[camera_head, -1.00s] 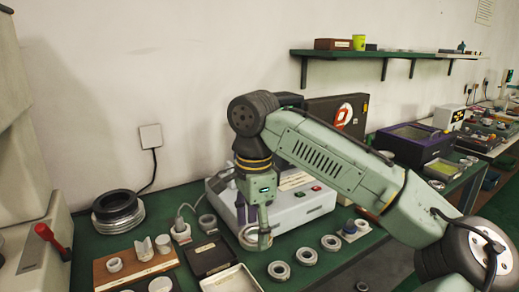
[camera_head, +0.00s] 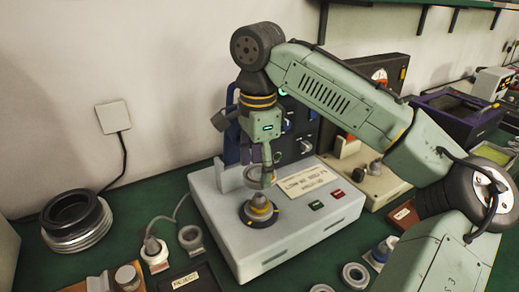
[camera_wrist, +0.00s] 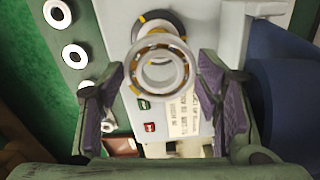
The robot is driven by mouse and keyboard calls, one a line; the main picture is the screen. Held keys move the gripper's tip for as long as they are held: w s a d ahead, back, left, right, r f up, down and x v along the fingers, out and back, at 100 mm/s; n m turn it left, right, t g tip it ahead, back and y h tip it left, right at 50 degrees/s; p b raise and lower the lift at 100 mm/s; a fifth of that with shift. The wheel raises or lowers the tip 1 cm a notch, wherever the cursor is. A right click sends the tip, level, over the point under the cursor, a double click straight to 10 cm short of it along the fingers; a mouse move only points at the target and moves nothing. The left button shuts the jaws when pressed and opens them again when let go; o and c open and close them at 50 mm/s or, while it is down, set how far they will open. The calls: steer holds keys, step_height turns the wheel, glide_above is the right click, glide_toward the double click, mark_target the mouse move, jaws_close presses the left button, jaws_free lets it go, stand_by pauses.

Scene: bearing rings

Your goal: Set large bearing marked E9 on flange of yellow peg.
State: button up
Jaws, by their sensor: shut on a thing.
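A large metal bearing ring (camera_head: 252,177) is held by my gripper (camera_head: 264,178), above the white machine. In the wrist view the bearing (camera_wrist: 160,62) faces the camera, its orange-brown cage partly showing. No E9 mark is readable on it. The yellow peg (camera_head: 259,201) stands on a dark round flange (camera_head: 262,216) on top of the white machine. The bearing is above the peg, apart from the flange. In the wrist view the dark flange (camera_wrist: 150,18) shows partly behind the bearing, and the peg is mostly hidden.
The white machine (camera_head: 225,225) carries a label and red and green buttons. Behind it stand blue uprights and a dark panel. Black and silver rings (camera_head: 75,220) are stacked at left. Smaller rings (camera_head: 354,275) lie on the green table at front right.

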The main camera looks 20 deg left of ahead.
mark_target(258, 195)
steer(key=shift+w, duration=0.1)
steer(key=shift+s+f+b, duration=0.2)
steer(key=shift+f+b, duration=1.45)
steer(key=shift+f, duration=0.05)
steer(key=shift+w, duration=0.1)
steer(key=shift+r+p, duration=0.1)
steer(key=shift+p, duration=0.45)
steer(key=shift+f+b, duration=0.65)
steer(key=shift+f, duration=0.7)
steer(key=o, duration=1.1)
